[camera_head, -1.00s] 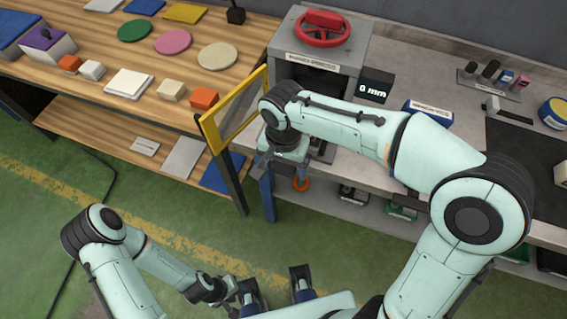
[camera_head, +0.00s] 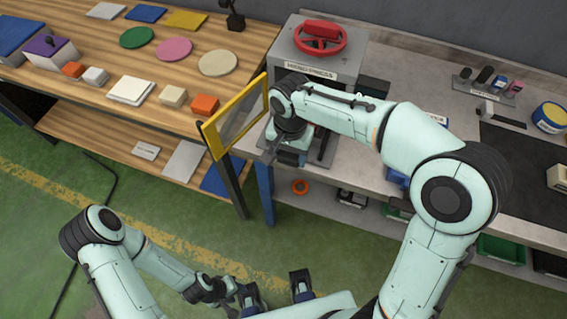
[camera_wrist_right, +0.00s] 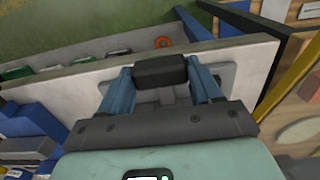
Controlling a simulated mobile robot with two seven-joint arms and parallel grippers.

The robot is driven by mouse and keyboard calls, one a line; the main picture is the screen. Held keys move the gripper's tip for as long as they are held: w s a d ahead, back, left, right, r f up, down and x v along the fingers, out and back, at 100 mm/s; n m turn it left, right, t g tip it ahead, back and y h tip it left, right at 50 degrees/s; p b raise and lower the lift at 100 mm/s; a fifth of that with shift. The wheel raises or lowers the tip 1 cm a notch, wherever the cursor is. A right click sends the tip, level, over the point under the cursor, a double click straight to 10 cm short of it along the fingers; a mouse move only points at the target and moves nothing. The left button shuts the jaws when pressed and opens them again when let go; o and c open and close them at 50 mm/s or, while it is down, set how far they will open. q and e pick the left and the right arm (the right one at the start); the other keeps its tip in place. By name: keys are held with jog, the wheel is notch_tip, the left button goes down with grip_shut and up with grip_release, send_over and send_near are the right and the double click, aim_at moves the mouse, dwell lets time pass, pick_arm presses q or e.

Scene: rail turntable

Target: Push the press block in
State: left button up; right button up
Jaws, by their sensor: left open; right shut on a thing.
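The press block (camera_wrist_right: 160,70) is a small dark block with rounded edges, between the two blue fingers of my right gripper (camera_wrist_right: 162,82) in the right wrist view. The fingers are shut on its sides, above a grey plate at the bench's front edge. In the head view my right gripper (camera_head: 290,156) points down in front of the hand press (camera_head: 312,68), and the block cannot be made out there. The press is a grey housing with a red handwheel (camera_head: 320,37); my right arm covers its front opening. My left gripper (camera_head: 276,284) is open and empty, low over the floor.
A yellow-framed panel (camera_head: 211,140) stands close to the left of my right gripper. The wooden table (camera_head: 185,85) holds discs and small blocks. The grey bench (camera_head: 345,165) extends right, with a shelf holding bins (camera_head: 500,248) below. Floor in front is clear.

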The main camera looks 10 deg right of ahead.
jog(key=w+d+p, duration=0.1)
jog(key=w, duration=0.1)
jog(key=w+d+p, duration=0.1)
jog(key=w+d, duration=0.1)
jog(key=w+d+p, duration=0.1)
jog(key=w, duration=0.1)
jog(key=shift+w+d+f, duration=0.15)
jog(key=shift+w+d, duration=0.15)
jog(key=shift+w, duration=0.05)
pick_arm(q)
jog(key=r, duration=0.1)
jog(key=w+r, duration=0.1)
jog(key=r, duration=0.1)
jog(key=w+r, duration=0.1)
jog(key=shift+w+r, duration=0.15)
jog(key=shift+r, duration=0.1)
pick_arm(e)
jog(key=o, duration=1.4)
jog(key=shift+f, duration=0.1)
jog(key=shift+o, duration=0.6)
jog(key=shift+w, duration=0.15)
